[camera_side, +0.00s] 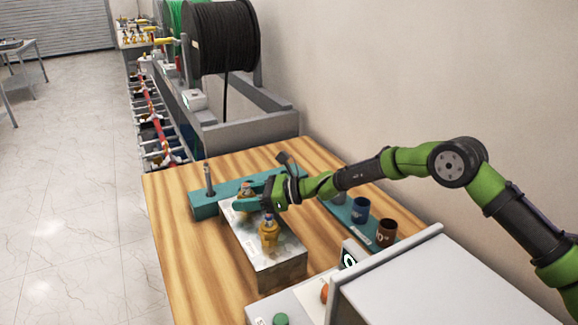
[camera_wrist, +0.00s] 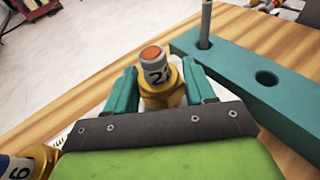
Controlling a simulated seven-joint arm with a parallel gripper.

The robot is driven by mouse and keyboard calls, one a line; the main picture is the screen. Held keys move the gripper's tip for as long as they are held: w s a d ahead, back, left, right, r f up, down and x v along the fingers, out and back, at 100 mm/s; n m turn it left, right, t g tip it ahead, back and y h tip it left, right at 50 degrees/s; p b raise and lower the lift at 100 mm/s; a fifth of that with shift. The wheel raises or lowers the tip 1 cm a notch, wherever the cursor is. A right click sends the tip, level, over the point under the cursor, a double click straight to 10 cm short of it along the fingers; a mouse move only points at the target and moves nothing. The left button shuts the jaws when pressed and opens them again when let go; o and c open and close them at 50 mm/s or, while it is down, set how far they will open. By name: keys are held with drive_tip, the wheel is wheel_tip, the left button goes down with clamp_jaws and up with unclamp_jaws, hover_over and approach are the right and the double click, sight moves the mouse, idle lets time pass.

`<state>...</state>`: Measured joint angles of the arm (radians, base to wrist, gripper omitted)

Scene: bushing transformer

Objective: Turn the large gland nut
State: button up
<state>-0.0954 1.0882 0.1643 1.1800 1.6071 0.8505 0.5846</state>
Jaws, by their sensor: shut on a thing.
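Two brass glands stand on a metal block (camera_side: 276,252) on the wooden table. My gripper (camera_side: 243,201) reaches in from the right to the far gland (camera_side: 246,188) and is shut on its brass nut. In the wrist view, the teal fingers stand on both sides of this brass nut (camera_wrist: 162,92). Above it rises a grey cap (camera_wrist: 154,68) with an orange top and a dark number starting with 2. The fingers partly hide the nut. The near gland (camera_side: 268,237) stands free; part of it shows with a blue label in the wrist view (camera_wrist: 18,166).
A teal holder (camera_side: 203,208) with an upright rod lies behind the block; it has an empty hole (camera_wrist: 266,78). A blue cup (camera_side: 360,209) and a brown cup (camera_side: 386,232) stand at the right. A grey box (camera_side: 430,285) fills the front right. The table's left side is clear.

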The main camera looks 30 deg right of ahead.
drive_tip(key=shift+n+g+y, duration=0.6)
drive_tip(key=shift+n+g, duration=0.3)
drive_tip(key=shift+g, duration=0.2)
drive_tip(key=shift+w, duration=0.1)
drive_tip(key=shift+n+g+y, duration=0.5)
drive_tip(key=shift+n+g, duration=0.6)
drive_tip(key=shift+g, duration=0.1)
drive_tip(key=o, duration=1.4)
drive_tip(key=shift+d, duration=0.1)
drive_tip(key=shift+v, duration=2.95)
